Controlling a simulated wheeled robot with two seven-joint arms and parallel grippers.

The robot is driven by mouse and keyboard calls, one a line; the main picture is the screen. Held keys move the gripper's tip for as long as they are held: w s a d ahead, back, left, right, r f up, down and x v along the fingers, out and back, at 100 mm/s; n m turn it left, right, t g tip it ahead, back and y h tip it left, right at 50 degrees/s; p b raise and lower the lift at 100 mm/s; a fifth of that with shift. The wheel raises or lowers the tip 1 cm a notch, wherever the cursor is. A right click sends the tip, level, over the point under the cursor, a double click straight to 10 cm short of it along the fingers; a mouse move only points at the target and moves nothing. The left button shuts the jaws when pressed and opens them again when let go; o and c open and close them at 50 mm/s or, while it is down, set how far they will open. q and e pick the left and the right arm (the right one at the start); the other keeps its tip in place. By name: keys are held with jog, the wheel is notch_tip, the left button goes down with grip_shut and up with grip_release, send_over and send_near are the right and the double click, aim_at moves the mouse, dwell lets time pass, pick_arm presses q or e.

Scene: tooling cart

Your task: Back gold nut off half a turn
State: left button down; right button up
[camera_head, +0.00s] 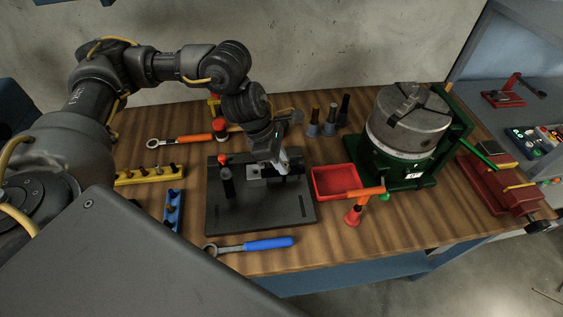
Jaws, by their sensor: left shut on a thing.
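My left gripper (281,166) reaches down over the right back part of a black fixture plate (260,212) on the wooden bench. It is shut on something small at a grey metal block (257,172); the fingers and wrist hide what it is. I cannot make out a gold nut; the spot under the fingers is hidden. A dark upright post (227,186) with a red piece near its top stands on the left of the plate. My right gripper is not in view.
A blue-handled wrench (268,244) lies in front of the plate, an orange-handled wrench (190,138) behind it. A red tray (336,180) and an orange-handled tool (358,204) are to the right. A chuck (408,132) on a green stand is farther right. Yellow (135,180) and blue (172,212) racks stand left.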

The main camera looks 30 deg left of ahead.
pick_arm(q)
jog(key=n+t, duration=0.1)
jog(key=n, duration=0.2)
jog(key=shift+d+r+y, duration=0.1)
jog(key=shift+r+y, duration=0.05)
jog(key=shift+y, duration=0.15)
jog(key=shift+r+n+t+p, duration=0.1)
jog(key=shift+n+t+p, duration=0.2)
jog(key=shift+n+p, duration=0.4)
jog(key=n+y+p, duration=0.1)
jog(key=n+p, duration=0.2)
jog(key=p, duration=0.1)
jog(key=n+y+p, duration=0.1)
jog(key=n+p, duration=0.1)
jog(key=p, duration=0.2)
jog(key=n+t+y+p, duration=0.1)
jog(key=n+p, duration=0.2)
jog(key=p, duration=0.1)
jog(key=shift+s+d+r+n, duration=0.15)
jog(key=shift+s+d+n, duration=0.05)
jog(key=shift+d+n, duration=0.1)
jog(key=shift+f+n+y+p, duration=0.25)
jog(key=shift+n+y+p, duration=0.25)
jog(key=shift+n+p, duration=0.5)
jog(key=shift+f, duration=0.1)
jog(key=c, duration=1.5)
grip_release()
jog(key=shift+c, duration=0.2)
